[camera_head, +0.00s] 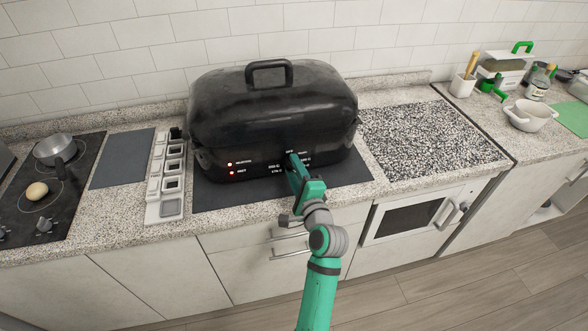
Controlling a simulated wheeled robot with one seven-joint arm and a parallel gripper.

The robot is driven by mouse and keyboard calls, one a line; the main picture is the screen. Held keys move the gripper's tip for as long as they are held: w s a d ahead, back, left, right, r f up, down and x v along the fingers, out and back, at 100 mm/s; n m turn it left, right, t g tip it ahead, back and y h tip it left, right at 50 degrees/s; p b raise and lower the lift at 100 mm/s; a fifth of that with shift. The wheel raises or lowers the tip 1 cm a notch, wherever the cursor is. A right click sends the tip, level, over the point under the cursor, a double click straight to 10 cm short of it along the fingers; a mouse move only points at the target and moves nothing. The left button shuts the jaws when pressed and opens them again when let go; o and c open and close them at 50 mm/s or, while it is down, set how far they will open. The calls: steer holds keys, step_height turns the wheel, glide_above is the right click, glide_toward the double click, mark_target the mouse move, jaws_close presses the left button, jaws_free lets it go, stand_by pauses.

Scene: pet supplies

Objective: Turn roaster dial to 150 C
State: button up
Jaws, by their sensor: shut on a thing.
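The black roaster (270,108) stands on a dark mat (345,175) on the counter, its lid on and the handle on top. Two red lights glow at the left of its front panel, with small white lettering to their right. My gripper (290,157) reaches the front panel from below right, its tips among the lettering. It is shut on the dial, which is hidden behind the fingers. The dial's setting cannot be read.
A white tray with several small compartments (165,208) is left of the roaster. A cooktop with a pot (55,149) and an egg-like item (37,191) is further left. A speckled board (425,140) lies right. A white bowl (527,115) and bottles stand far right.

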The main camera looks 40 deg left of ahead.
steer(key=o, duration=1)
steer(key=shift+o, duration=0.2)
steer(key=shift+d, duration=0.15)
steer(key=v, duration=1)
steer(key=shift+s+d, duration=0.2)
steer(key=shift+d, duration=0.05)
